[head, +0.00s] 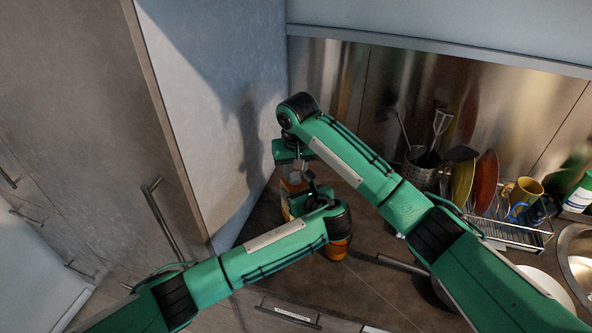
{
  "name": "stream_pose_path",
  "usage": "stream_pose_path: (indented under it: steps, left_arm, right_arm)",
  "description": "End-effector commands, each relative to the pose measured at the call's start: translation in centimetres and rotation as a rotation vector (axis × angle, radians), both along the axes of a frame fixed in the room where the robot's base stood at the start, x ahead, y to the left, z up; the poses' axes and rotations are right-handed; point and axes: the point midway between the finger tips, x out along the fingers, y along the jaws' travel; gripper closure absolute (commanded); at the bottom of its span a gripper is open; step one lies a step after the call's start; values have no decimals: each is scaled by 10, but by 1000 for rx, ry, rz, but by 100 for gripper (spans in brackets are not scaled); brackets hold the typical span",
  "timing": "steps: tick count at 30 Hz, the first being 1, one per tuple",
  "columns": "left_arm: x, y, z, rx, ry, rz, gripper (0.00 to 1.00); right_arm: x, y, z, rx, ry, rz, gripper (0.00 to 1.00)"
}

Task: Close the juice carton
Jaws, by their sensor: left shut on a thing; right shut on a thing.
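The juice carton (293,187) stands on the counter in the corner by the tall cabinet. Only orange and pale patches of it show between my grippers, and its top and flap are mostly hidden. My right gripper (297,168) comes down from above and behind, shut on the carton's upper part. My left gripper (309,183) reaches up at its right side, also shut on the carton. The exact contact points of both grippers are hidden by their own links.
A tall grey cabinet (190,80) borders the left. A dish rack (510,232) with plates, a yellow mug (523,190) and a utensil holder (420,172) stand to the right, beside a sink (577,262).

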Motion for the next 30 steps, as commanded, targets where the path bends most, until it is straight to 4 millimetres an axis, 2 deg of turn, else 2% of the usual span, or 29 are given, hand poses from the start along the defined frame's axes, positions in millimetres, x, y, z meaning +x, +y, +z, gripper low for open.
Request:
stream_pose_path:
  steps: [18,30]
  left_arm:
    - [-1,-1,0,0,1,-1,100]
    - [-1,-1,-1,0,1,-2,100]
  right_arm:
    - [2,7,0,4,6,-1280,93]
    - [6,4,0,0,-2,-1916,93]
